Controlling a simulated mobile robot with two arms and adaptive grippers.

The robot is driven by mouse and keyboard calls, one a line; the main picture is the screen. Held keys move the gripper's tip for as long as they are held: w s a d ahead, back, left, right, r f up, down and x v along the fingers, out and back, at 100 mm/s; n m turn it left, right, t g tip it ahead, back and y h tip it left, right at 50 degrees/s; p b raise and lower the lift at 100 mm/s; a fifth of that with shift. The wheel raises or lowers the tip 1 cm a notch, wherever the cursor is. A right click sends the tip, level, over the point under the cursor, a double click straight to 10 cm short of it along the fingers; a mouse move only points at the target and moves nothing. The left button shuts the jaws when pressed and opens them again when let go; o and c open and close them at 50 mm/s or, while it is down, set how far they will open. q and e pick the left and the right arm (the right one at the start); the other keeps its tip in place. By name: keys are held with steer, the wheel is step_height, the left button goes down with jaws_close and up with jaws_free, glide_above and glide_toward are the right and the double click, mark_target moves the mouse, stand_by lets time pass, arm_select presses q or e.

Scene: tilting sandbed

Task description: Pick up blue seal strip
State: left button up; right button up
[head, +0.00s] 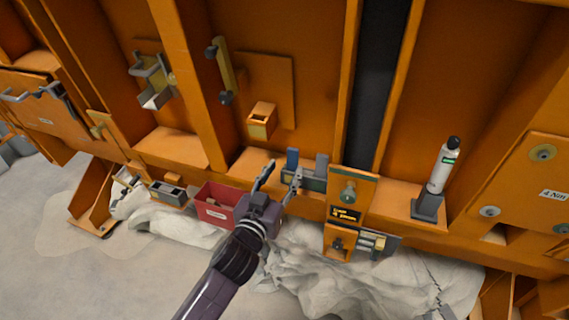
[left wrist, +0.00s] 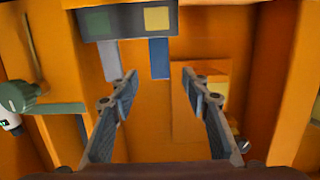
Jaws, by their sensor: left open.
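The blue seal strip (head: 292,160) stands upright at the left end of a grey holder (head: 308,182) on the orange ledge. A paler grey-blue strip (head: 321,166) stands at the holder's right end. In the left wrist view the picture is turned over: the blue strip (left wrist: 159,59) hangs from the holder (left wrist: 126,21) next to the grey-blue strip (left wrist: 109,61). My left gripper (head: 281,178) is open and empty, just in front of and left of the holder. In the wrist view the blue strip shows between and beyond its fingertips (left wrist: 159,83). My right gripper is not in view.
A red bin (head: 218,205) stands left of my left gripper. An orange panel box (head: 347,200) stands right of the holder. A white-and-black canister (head: 440,170) stands farther right. A small orange box (head: 261,121) sticks out of the wall above. Orange ribs frame the bay.

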mark_target(292, 155)
arm_select(q)
steer(key=shift+w+d+r, duration=0.15)
steer(key=shift+w+r, duration=0.05)
steer(key=shift+w, duration=0.35)
steer(key=shift+w+d+r, duration=0.15)
steer(key=shift+w, duration=0.4)
steer(key=shift+w+d, duration=0.1)
steer(key=shift+w, duration=0.25)
steer(key=p+x, duration=0.1)
steer(key=x, duration=0.3)
steer(key=shift+d+r, duration=0.1)
steer(key=shift+w+d, duration=0.1)
steer(key=shift+w, duration=0.25)
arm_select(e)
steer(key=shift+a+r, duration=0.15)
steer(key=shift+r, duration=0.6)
arm_select(q)
jaws_close()
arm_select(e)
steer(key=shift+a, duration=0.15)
